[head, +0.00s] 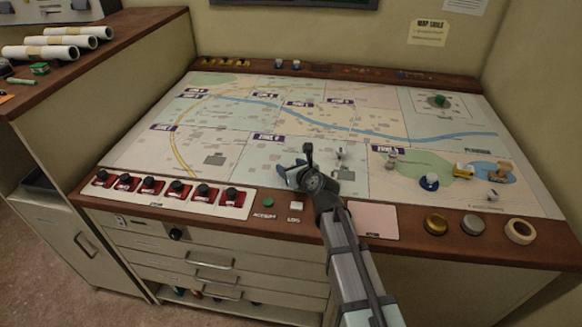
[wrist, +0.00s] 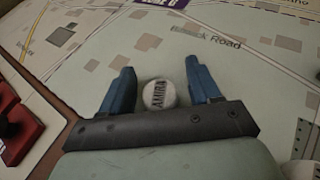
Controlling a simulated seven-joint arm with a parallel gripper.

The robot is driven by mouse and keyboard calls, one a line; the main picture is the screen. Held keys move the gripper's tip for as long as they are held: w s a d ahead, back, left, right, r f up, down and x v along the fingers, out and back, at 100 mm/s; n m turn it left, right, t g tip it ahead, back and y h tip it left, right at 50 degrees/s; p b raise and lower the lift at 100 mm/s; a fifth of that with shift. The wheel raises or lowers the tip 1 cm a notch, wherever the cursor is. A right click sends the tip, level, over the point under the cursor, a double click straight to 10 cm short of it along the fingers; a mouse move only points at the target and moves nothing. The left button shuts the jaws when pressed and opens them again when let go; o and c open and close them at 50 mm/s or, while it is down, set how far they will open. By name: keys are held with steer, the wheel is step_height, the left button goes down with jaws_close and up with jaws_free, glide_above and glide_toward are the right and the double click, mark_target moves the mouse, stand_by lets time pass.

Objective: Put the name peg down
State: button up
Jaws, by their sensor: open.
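The name peg (wrist: 159,95) shows in the wrist view as a round white top with dark lettering that reads AMIRA. It sits between the two blue fingers of my gripper (wrist: 161,72), with a narrow gap on each side. My gripper is open around it. The peg appears upright over the map (wrist: 240,58), but its base is hidden, so contact with the map is hard to tell. In the head view my gripper (head: 292,174) is low over the front middle of the map (head: 235,170), and I cannot make out the peg there.
A row of red switches (head: 150,187) lies along the front left edge. Round knobs (head: 436,224) and a tape roll (head: 520,231) sit at front right. The map's left part is clear.

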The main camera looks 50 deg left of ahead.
steer(key=shift+r, duration=0.15)
steer(key=v, duration=1.2)
